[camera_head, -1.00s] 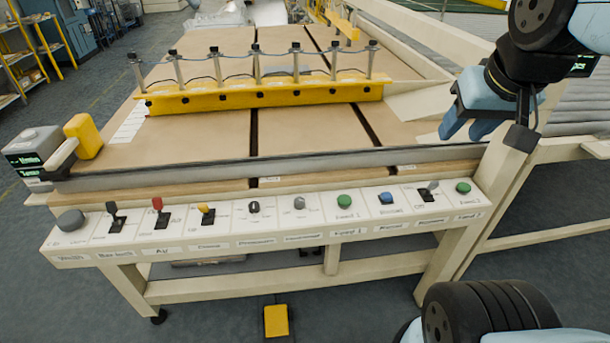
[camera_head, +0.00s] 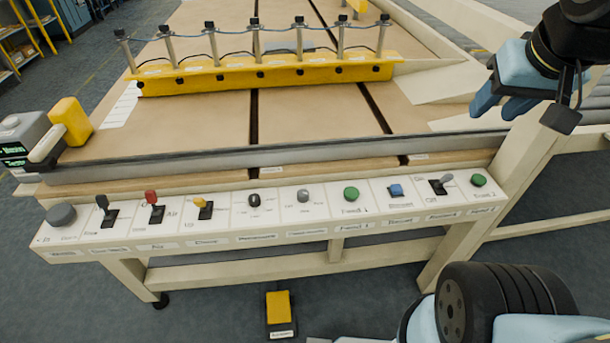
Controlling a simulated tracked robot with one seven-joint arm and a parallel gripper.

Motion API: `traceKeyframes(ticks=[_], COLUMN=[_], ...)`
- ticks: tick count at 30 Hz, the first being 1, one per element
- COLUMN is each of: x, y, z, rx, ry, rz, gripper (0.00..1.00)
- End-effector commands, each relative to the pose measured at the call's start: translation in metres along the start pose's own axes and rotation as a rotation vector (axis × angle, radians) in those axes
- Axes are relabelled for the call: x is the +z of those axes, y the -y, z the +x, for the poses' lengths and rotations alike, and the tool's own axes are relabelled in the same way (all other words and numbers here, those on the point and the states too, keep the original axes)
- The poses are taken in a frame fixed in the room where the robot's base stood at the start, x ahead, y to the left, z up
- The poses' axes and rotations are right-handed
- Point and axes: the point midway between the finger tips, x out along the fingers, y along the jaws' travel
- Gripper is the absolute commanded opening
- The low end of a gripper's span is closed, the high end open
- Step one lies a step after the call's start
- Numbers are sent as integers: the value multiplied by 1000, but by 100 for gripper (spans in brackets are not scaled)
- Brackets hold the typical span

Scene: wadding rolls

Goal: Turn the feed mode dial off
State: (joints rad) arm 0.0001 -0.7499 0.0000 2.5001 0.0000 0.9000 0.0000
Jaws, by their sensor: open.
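The white control panel (camera_head: 275,218) runs along the table's front edge. It has two small dials near its middle: a dark one (camera_head: 254,200) and a grey one (camera_head: 303,196). The small labels are too blurred to tell surely which is the feed mode dial. Both knobs show unobstructed. My gripper (camera_head: 497,106), with light blue fingers, is at the upper right, apart from the panel and well to the right of both dials. It is open, with nothing seen between the fingers.
A yellow clamp bar (camera_head: 265,76) crosses the table. A yellow pedal (camera_head: 279,307) lies on the floor.

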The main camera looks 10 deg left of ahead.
Motion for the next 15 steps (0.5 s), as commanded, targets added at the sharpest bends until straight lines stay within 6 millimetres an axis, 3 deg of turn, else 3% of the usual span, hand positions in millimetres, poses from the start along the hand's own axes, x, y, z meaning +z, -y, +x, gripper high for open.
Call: traceKeyframes(ticks=[5,8,15], x=[-5,-14,-42], y=[5,9,54], z=[4,13,53], rx=[1,1,-24], ry=[13,41,133], rz=[-52,-156,-585], gripper=[60,60,60])
